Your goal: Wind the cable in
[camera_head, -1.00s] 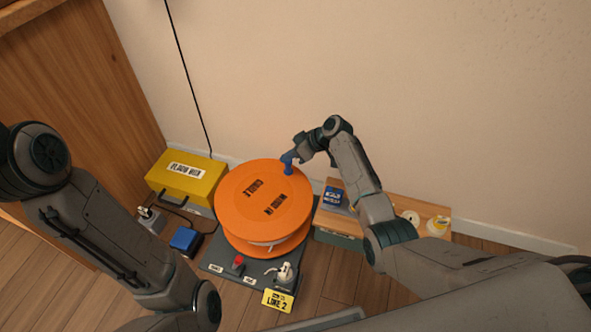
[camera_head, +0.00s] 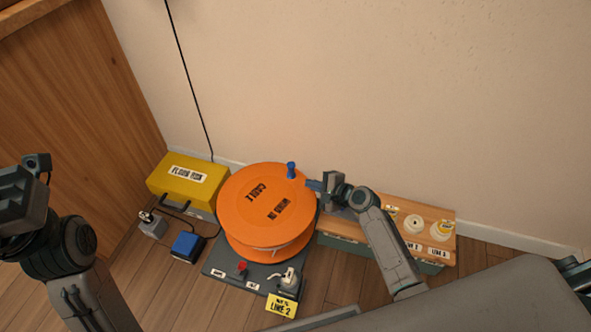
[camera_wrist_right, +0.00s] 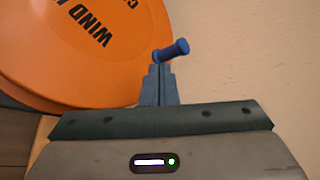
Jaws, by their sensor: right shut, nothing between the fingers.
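The orange cable reel (camera_head: 240,215) stands on a dark base, its top disc marked "WIND IN". A blue upright crank handle (camera_head: 291,170) stands near the disc's far right edge. My right gripper (camera_head: 312,185) is shut and empty just right of the handle, with a small gap. In the right wrist view the handle (camera_wrist_right: 171,51) shows just beyond the closed fingertips (camera_wrist_right: 158,70), over the rim of the reel (camera_wrist_right: 85,50). A bit of pale cable shows between the discs. My left arm is at the left edge; its gripper (camera_head: 35,163) is unclear.
A yellow box (camera_head: 185,177) stands left of the reel, with a blue block (camera_head: 187,243) and a grey plug (camera_head: 152,225) before it. A red knob (camera_head: 242,267), a white plug (camera_head: 288,277) and a yellow "LINE 2" tag (camera_head: 282,305) are in front. A wooden-topped box (camera_head: 440,215) stands right.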

